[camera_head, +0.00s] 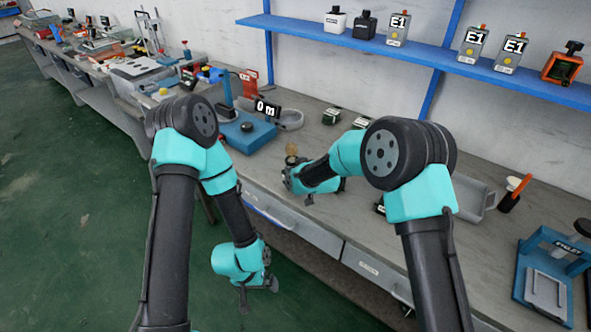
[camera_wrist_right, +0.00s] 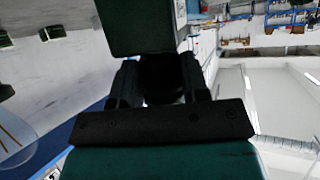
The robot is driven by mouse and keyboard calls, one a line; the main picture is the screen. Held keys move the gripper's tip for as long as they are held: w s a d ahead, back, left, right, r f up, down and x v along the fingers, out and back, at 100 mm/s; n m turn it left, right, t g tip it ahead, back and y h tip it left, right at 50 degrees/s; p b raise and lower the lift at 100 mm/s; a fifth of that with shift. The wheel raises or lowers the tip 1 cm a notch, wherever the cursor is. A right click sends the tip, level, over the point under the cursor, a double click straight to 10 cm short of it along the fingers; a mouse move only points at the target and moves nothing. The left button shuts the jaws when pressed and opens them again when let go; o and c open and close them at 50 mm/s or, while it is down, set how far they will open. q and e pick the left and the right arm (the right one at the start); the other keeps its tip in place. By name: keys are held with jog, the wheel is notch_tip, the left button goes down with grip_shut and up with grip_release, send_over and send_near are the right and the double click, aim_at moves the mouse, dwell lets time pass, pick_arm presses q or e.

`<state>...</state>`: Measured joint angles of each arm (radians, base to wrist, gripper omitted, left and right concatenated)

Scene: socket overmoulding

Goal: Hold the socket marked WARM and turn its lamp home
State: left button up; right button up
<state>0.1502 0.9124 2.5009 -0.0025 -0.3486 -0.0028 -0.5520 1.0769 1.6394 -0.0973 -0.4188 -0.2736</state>
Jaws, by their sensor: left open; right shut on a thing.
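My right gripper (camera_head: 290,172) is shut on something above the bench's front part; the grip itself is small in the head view. A tan rounded piece (camera_head: 291,150) shows just above its fingers. In the right wrist view the fingers (camera_wrist_right: 162,80) close around a dark round part, with a dark green block (camera_wrist_right: 140,28) beyond them. A white label shows at the block's edge, its text unreadable. My left gripper (camera_head: 258,290) is open and empty, hanging low over the floor in front of the bench. I cannot read the word WARM anywhere.
Two small dark green labelled boxes (camera_head: 331,116) (camera_head: 361,122) stand at the bench's back. A blue fixture (camera_head: 245,133) with a "0 m" display is to their left. A grey tray (camera_head: 478,195) and a blue stand (camera_head: 548,262) are at right. A blue shelf (camera_head: 330,38) runs above.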

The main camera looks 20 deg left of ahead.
jog(key=shift+c, duration=1)
jog(key=shift+w, duration=0.15)
jog(key=w+a, duration=0.2)
jog(key=w, duration=0.5)
jog(key=w+a, duration=0.2)
jog(key=w, duration=0.5)
jog(key=shift+w+a, duration=0.35)
jog(key=shift+a, duration=0.05)
dwell(1.7)
jog(key=shift+f, duration=0.1)
jog(key=shift+f, duration=1.6)
jog(key=shift+f, duration=0.2)
dwell(0.8)
